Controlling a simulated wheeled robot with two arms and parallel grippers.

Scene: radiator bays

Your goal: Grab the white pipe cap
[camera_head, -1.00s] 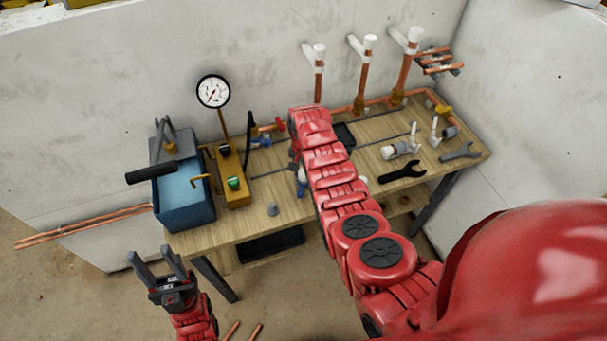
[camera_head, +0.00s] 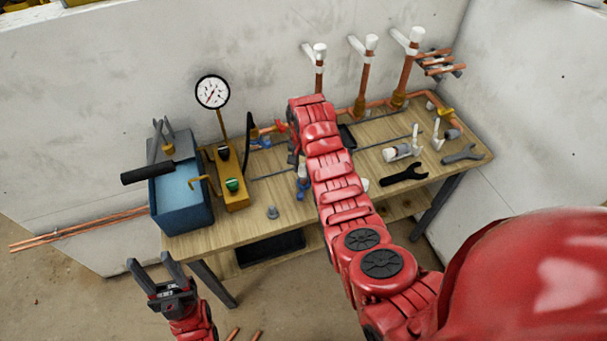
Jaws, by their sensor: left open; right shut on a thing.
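White caps sit on upright copper pipes against the back wall: a left one (camera_head: 319,48), a middle one (camera_head: 371,41) and a right one (camera_head: 415,35). A small white piece (camera_head: 365,184) shows beside my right arm on the workbench, mostly hidden; I cannot tell if it is a cap. My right arm reaches over the bench and hides its own gripper and whatever it holds. My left gripper (camera_head: 157,271) is open and empty, in front of the bench's left end, away from the caps.
The wooden workbench (camera_head: 284,202) carries a blue toolbox (camera_head: 182,197), a yellow block with a gauge (camera_head: 213,92), a small blue-and-white part (camera_head: 301,184), a black wrench (camera_head: 404,175), a grey wrench (camera_head: 462,154) and white fittings (camera_head: 403,151). Copper pipes run along the wall.

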